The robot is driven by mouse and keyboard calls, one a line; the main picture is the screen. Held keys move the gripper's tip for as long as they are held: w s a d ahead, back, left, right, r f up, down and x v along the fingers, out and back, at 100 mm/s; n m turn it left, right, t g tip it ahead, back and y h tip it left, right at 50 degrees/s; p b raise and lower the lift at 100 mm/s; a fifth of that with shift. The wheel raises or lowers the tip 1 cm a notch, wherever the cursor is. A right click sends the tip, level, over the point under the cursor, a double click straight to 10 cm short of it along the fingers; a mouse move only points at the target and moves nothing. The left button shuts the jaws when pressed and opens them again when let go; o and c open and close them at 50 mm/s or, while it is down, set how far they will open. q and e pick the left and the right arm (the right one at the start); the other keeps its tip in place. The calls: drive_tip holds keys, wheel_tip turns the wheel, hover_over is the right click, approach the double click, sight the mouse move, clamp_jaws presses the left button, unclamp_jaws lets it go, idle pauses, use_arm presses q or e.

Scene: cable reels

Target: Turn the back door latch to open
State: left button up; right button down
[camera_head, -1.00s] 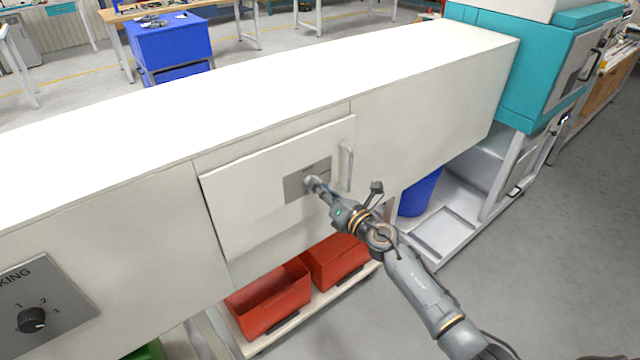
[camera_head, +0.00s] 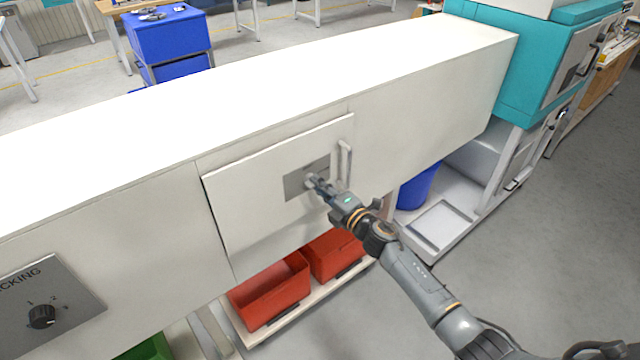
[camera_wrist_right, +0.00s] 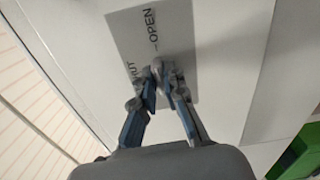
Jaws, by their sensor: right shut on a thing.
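The back door (camera_head: 245,215) is a white panel in the long white cabinet, standing slightly proud of the face around it. A grey latch plate (camera_head: 293,187) is on it, left of a vertical bar handle (camera_head: 345,165). In the right wrist view the plate (camera_wrist_right: 128,32) carries the word OPEN and a partly hidden word ending in "UT". My right gripper (camera_head: 313,182) is at the plate. In the right wrist view its fingertips (camera_wrist_right: 157,82) are closed on the small latch knob, which they mostly hide, so its angle is unclear. My left gripper is not in view.
Red bins (camera_head: 270,292) sit on a low shelf under the cabinet. A dial panel (camera_head: 45,305) is at lower left. A blue bin (camera_head: 418,187) and a teal machine (camera_head: 545,75) stand at right. The floor (camera_head: 570,270) at lower right is clear.

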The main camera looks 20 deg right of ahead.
drive_tip(key=shift+w+r+m, duration=0.1)
drive_tip(key=shift+r+m, duration=0.25)
drive_tip(key=shift+m, duration=0.25)
drive_tip(key=c, duration=1.4)
unclamp_jaws()
drive_tip(key=shift+f, duration=0.15)
drive_tip(key=shift+f, duration=0.15)
drive_tip(key=v, duration=1.2)
